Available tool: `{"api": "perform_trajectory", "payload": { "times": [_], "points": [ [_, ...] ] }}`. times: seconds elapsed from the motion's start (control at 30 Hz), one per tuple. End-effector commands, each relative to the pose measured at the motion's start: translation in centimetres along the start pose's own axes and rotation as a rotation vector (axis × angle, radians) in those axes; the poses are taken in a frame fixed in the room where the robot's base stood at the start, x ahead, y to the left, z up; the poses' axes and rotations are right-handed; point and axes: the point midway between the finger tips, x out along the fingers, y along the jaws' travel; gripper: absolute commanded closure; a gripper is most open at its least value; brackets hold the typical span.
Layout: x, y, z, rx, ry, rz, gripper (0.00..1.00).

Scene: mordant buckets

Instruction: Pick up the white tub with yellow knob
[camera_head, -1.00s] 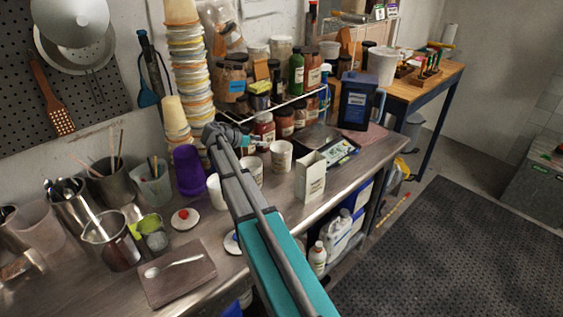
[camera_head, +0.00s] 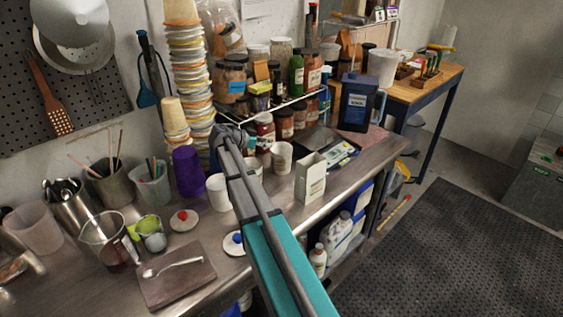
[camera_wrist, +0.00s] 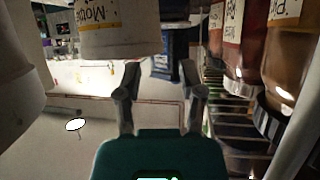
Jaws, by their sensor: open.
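No yellow knob shows clearly in either view. White tubs stand on the steel bench in the head view: one left of my arm (camera_head: 218,192), one just right of it (camera_head: 254,170), and one further back (camera_head: 281,158). In the wrist view, a pale tub with a yellow-edged label (camera_wrist: 118,32) is beyond my fingers at the top, and another pale rounded container fills the left edge. My gripper (camera_wrist: 160,92) is open, with nothing between its fingers. In the head view its fingers are hidden around the far end of my arm.
Labelled jars (camera_wrist: 283,45) and a wire rack crowd the right of the wrist view. A tall stack of cups (camera_head: 193,80) and a purple cup (camera_head: 187,170) stand left of my arm. A white carton (camera_head: 311,176) stands right. Red-knobbed (camera_head: 184,220) and blue-knobbed (camera_head: 235,243) lids lie in front.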

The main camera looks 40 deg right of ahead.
Motion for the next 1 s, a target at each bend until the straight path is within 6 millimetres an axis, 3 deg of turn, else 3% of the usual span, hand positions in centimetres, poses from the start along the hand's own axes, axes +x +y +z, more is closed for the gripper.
{"api": "perform_trajectory", "payload": {
  "times": [0.33,1.0],
  "points": [
    [4.2,0.0,0.2,0.001,0.0,0.002,0.5],
    [4.6,0.0,0.0,0.001,0.0,0.001,0.51]
  ]
}}
